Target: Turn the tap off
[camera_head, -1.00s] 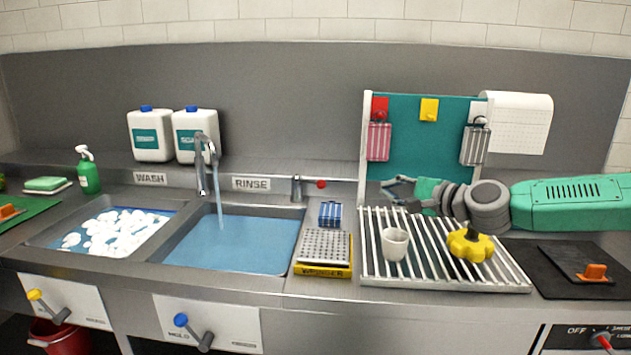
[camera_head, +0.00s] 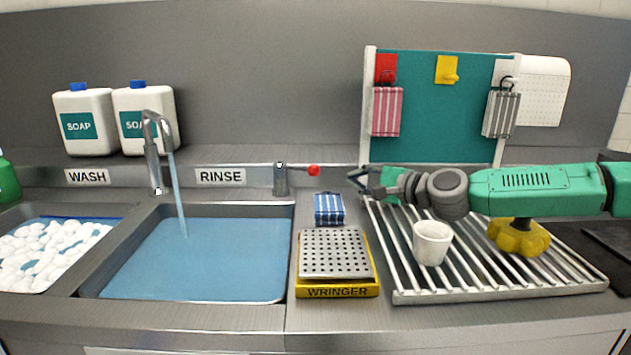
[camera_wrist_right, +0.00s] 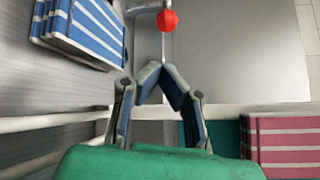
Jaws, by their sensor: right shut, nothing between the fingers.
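The tap (camera_head: 159,150) arches over the rinse basin, and a stream of water runs from its spout into the blue water. A metal post with a lever ending in a red ball (camera_head: 313,170) stands right of the RINSE label. The red ball also shows in the right wrist view (camera_wrist_right: 168,20), ahead of my fingertips and apart from them. My right gripper (camera_head: 358,180) comes in from the right above the drying rack. It is shut and empty, its fingertips meeting in the right wrist view (camera_wrist_right: 155,72). My left gripper is out of view.
A folded blue striped cloth (camera_head: 329,208) lies behind the yellow wringer (camera_head: 338,290). The drying rack (camera_head: 480,290) holds a white cup (camera_head: 432,242) and a yellow knob-shaped object (camera_head: 518,236). Striped cloths hang on the teal board (camera_head: 440,115) behind my right arm.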

